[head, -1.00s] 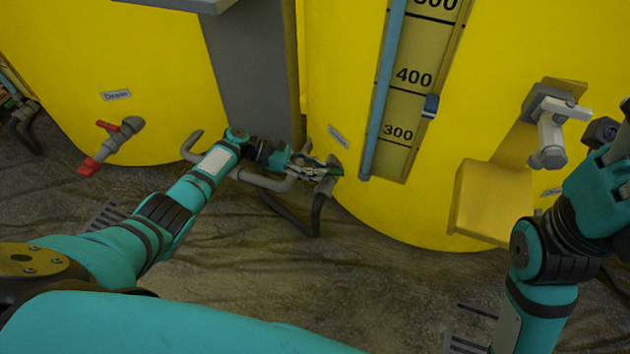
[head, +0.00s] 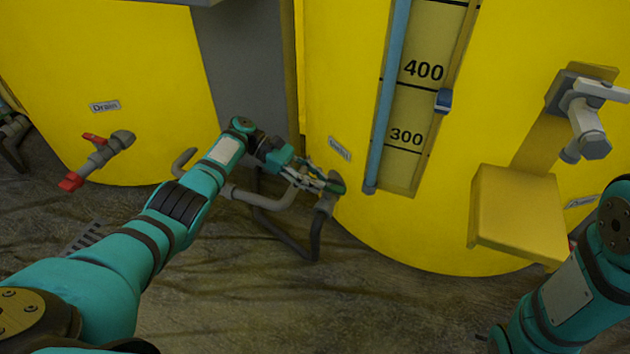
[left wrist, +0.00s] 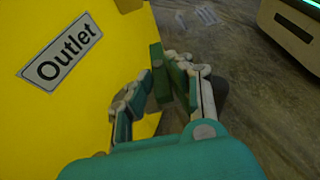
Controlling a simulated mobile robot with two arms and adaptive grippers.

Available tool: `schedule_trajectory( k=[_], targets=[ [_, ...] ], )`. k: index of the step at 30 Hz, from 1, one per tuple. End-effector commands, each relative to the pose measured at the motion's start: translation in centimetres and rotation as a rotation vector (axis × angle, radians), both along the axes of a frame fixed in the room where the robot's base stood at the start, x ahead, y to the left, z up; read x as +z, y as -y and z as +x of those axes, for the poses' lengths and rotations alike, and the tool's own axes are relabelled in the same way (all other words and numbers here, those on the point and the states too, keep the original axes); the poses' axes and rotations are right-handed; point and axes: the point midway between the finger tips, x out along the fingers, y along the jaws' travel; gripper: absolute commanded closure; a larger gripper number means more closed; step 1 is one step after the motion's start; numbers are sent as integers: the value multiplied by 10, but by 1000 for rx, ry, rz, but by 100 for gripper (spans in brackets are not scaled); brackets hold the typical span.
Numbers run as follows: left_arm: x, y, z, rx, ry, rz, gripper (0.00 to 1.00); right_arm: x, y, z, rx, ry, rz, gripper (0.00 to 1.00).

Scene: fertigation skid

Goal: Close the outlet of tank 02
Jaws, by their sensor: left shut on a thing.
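The outlet valve (head: 326,200) sits low on the yellow tank (head: 350,100), below a small label (head: 339,149) and beside the gauge. In the left wrist view a label (left wrist: 60,52) on the yellow wall reads "Outlet". My left gripper (head: 322,181) is at this valve, shut on its green handle (left wrist: 160,75), which shows between and beyond the fingers. The fingers hide much of the valve body. No tank number is visible. My right arm shows at the right edge of the head view; its gripper is out of the picture.
A grey pipe (head: 265,198) and dark hose run beside the valve. A red-handled drain valve (head: 98,155) is on the left tank. A yellow box (head: 515,210) and a grey tap (head: 588,125) project at right. The front floor is open.

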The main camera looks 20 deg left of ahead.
Motion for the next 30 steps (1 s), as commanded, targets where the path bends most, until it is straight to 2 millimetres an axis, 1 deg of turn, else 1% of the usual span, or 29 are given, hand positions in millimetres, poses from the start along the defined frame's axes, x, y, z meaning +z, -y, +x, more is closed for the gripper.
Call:
schedule_trajectory(
  k=[6,7,11,12,19,22,26,30],
  targets=[
    [0,2,-1,-4,0,-3,100,0,0,0,0,0,0,60],
    [0,2,-1,-4,0,-3,78,0,0,0,0,0,0,60],
    [0,2,-1,-4,1,-3,61,0,0,0,0,1,0,60],
    [0,2,0,-3,0,-2,60,0,0,0,0,1,0,60],
    [0,1,0,-1,0,-1,60,0,0,1,1,-3,1,60],
    [3,-5,1,1,0,0,60,0,0,1,0,-3,1,60],
    [11,-23,2,3,1,-2,60,0,0,1,0,-2,1,60],
    [22,-49,4,2,0,-4,60,0,0,1,0,-1,1,60]
  ],
)
